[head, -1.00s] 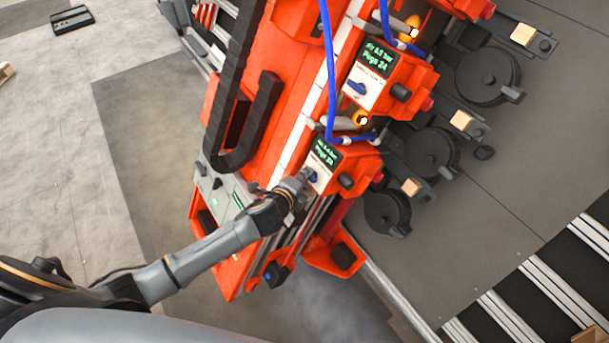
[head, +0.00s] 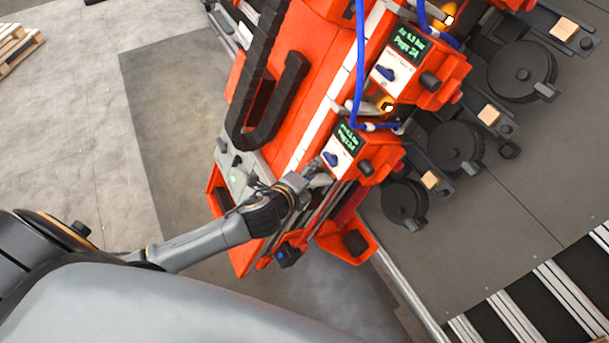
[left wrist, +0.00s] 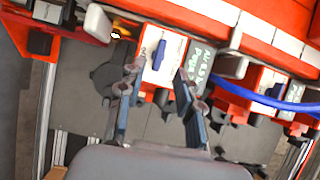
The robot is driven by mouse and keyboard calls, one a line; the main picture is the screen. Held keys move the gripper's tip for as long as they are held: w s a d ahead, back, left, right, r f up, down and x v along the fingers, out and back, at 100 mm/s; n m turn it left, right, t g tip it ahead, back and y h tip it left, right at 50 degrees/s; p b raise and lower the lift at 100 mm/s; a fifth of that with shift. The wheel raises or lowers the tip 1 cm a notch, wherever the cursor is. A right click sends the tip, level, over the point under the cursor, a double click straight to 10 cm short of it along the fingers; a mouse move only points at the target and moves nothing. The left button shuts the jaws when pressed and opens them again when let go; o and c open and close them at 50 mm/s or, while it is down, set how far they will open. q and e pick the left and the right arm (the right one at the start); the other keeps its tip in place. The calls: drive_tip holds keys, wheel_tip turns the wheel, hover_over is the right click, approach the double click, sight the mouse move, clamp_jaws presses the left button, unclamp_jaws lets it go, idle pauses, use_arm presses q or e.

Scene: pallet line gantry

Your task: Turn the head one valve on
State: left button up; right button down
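The valve nearest my left gripper is a blue knob (head: 330,158) on a white plate, below a dark screen with green text, on the end orange head. I cannot read a label that names it head one. In the left wrist view the blue knob (left wrist: 158,55) stands upright in the picture, beyond and between the fingertips. My left gripper (head: 318,172) is just short of the plate, apart from the knob. Its fingers (left wrist: 159,74) are spread with nothing between them. My right gripper is in neither view.
A second orange head with its own blue knob (head: 386,73) is farther up the gantry. A blue hose (head: 360,65) hangs between the heads. A black cable chain (head: 262,80) lies along the orange beam. Black round discs (head: 404,203) sit to the right. Open floor is at left.

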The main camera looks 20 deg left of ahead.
use_arm(q)
drive_tip(key=v, duration=0.3)
drive_tip(key=shift+s+r, duration=0.25)
drive_tip(key=shift+s, duration=0.05)
drive_tip(key=s+a+f+n+g+y+b, duration=0.1)
drive_tip(key=s+a+f+n+g+b, duration=0.15)
drive_tip(key=f, duration=0.95)
drive_tip(key=s+a+f+n+g+b, duration=0.2)
drive_tip(key=s+a+f+n+b, duration=0.15)
drive_tip(key=f, duration=0.95)
drive_tip(key=s+a+f+n+g+y+b, duration=0.15)
drive_tip(key=s+f+n, duration=0.25)
drive_tip(key=f, duration=0.8)
drive_tip(key=s+d+f+n+g+b, duration=0.1)
drive_tip(key=s+f+n+g+b, duration=0.2)
drive_tip(key=s+f, duration=0.8)
drive_tip(key=s+d+f+n+g+b, duration=0.1)
drive_tip(key=s+f+n+g+b, duration=0.2)
drive_tip(key=s+f+n, duration=0.3)
drive_tip(key=s+f+h+b, duration=0.1)
drive_tip(key=s+f, duration=0.4)
drive_tip(key=s, duration=0.7)
drive_tip(key=shift+s+d+f+n, duration=0.2)
drive_tip(key=shift+s+d+n, duration=0.1)
drive_tip(key=shift+d, duration=0.1)
